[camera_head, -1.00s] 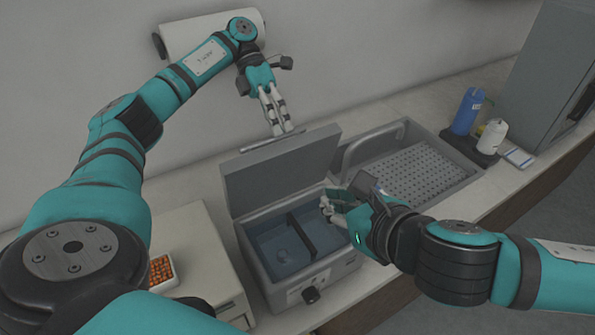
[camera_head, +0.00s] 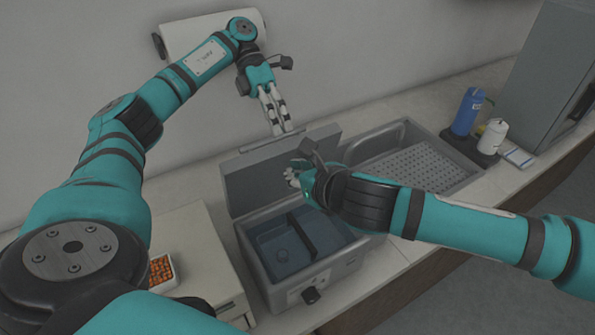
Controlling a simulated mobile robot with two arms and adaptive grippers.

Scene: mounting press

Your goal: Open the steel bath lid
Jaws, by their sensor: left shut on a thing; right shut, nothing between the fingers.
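The grey steel bath (camera_head: 262,282) stands on the bench, and its blue inside with a dark divider shows. Its lid (camera_head: 255,187) stands up, raised at the back edge of the bath. A bar handle (camera_head: 262,143) runs along the lid's top edge. My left gripper (camera_head: 284,128) is above the lid's top edge, pointing down, with its fingers shut on the handle; the fingertips are partly hard to make out. My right gripper (camera_head: 292,178) is shut and empty in front of the lid, over the bath's right back part. Its arm hides the bath's right side.
A sink with a perforated drain tray (camera_head: 415,172) is to the right of the bath. Beyond it are a blue bottle (camera_head: 466,112) and a white bottle (camera_head: 491,138). A tray of orange-brown pieces (camera_head: 161,271) sits at left. A paper roll (camera_head: 190,36) hangs on the wall.

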